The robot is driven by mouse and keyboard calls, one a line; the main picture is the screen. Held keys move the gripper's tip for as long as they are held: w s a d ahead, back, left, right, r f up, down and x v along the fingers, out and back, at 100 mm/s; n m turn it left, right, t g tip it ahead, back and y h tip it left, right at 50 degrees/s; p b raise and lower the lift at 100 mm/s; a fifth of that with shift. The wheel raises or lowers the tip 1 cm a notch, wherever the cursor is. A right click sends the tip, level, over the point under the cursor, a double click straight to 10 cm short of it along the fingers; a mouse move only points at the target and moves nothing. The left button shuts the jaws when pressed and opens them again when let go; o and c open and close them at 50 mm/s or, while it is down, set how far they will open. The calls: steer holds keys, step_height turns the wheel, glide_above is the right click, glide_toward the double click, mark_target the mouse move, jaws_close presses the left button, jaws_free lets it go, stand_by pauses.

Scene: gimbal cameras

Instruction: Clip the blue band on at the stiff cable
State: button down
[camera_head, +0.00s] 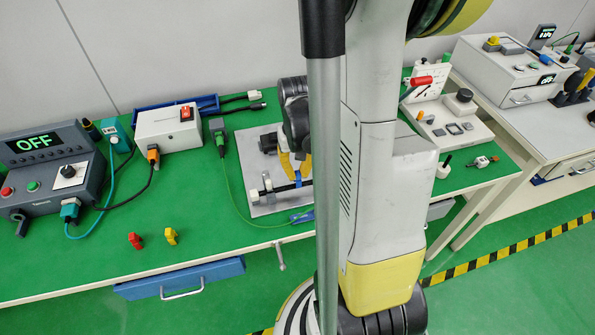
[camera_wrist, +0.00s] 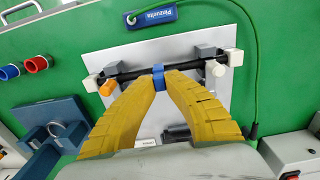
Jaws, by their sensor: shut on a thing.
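The stiff cable (camera_wrist: 190,65) is a black bar lying across a grey plate (camera_wrist: 120,50), held between grey blocks with white ends. In the wrist view my gripper (camera_wrist: 158,80) has its two yellow fingers shut on the small blue band (camera_wrist: 158,75). The band is at the middle of the cable and overlaps it in this view; I cannot tell whether it is clipped around it. In the head view my gripper (camera_head: 294,168) points down over the cable (camera_head: 284,188). My arm and column hide part of the plate there, and the band cannot be made out.
An orange piece (camera_wrist: 107,88) is near the cable's left end. A blue tag (camera_wrist: 152,15) lies beyond the plate, with a green cord (camera_wrist: 256,60) at right. A white box (camera_head: 168,128) stands left of the plate. Red (camera_head: 135,241) and yellow (camera_head: 171,236) pieces stand on the green table.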

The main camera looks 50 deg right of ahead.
mark_target(298, 172)
steer(key=shift+f+b, duration=0.85)
steer(key=shift+f, duration=0.15)
steer(key=c, duration=1.5)
jaws_free()
steer(key=shift+r, duration=0.15)
step_height(298, 172, up, 12)
steer(key=shift+f, duration=0.1)
